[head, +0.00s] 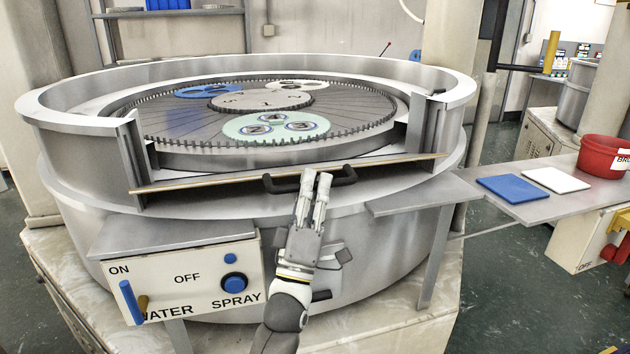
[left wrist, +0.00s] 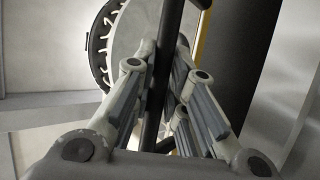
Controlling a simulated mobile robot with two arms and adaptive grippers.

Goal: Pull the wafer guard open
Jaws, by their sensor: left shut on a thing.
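The wafer guard (head: 210,181) is a thin panel with a pale yellowish edge. It lies across the front gap in the steel ring wall, low in the gap, so the geared plate behind shows above it. Its black bar handle (head: 346,178) sits at the middle of the front. My left gripper (head: 317,182) is shut on the handle, its fingers reaching up from below. In the left wrist view, the black handle bar (left wrist: 165,60) runs between the fingers (left wrist: 162,85). The fingers hide part of the handle. My right gripper is not in view.
The lapping machine (head: 250,70) holds a toothed plate with green, blue and white carriers. A WATER SPRAY control box (head: 190,280) is at the front left.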

